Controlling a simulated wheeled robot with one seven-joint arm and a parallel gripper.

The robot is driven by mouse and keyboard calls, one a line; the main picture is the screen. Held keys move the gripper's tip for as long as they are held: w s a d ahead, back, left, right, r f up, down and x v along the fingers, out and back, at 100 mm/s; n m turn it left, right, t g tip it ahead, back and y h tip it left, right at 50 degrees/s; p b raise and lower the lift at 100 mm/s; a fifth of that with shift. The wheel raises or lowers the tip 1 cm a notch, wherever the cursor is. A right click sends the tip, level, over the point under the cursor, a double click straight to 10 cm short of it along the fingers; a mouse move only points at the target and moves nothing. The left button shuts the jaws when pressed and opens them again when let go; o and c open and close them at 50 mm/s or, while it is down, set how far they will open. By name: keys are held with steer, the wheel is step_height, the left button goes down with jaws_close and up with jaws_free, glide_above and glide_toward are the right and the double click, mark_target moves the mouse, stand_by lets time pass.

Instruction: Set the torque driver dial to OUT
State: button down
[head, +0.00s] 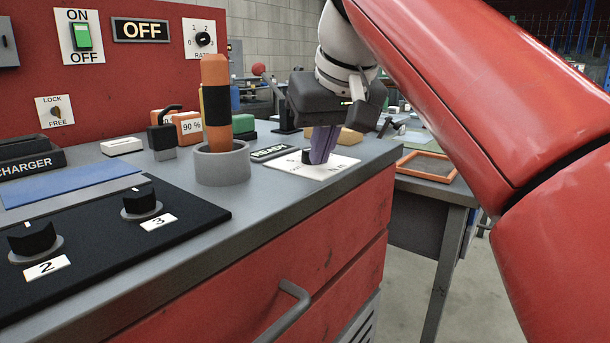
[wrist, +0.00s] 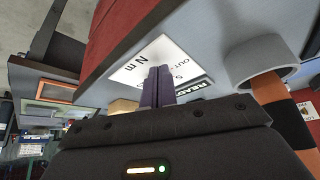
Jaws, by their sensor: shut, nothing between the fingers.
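A white dial plate (head: 328,171) lies on the bench top near its right end; it also shows in the wrist view (wrist: 130,72). The wrist view shows "OUT" and part of other lettering on it. My gripper (head: 319,158) points down over the plate with its purple fingers together and nothing between them; the fingers also show in the wrist view (wrist: 160,70). A small dark part, seemingly the dial knob (head: 307,156), shows beside the fingertips. The fingers hide most of it, so I cannot tell its setting or whether they touch it.
An orange and black handle (head: 215,100) stands in a grey round holder (head: 222,165) left of the plate. A READY sign (head: 271,151) lies behind. Two numbered black knobs (head: 141,200) sit on a dark panel at the front left. The bench's right edge is close.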

steer(key=shift+w, duration=0.3)
steer(key=shift+d+r+p, duration=0.1)
steer(key=shift+d+p, duration=0.1)
steer(key=shift+p, duration=0.7)
steer(key=shift+s, duration=0.1)
steer(key=shift+s+d, duration=0.1)
steer(key=shift+s, duration=0.05)
steer(key=shift+r, duration=0.1)
step_height(320, 180, up, 3)
steer(key=p, duration=0.3)
steer(key=shift+r, duration=1.3)
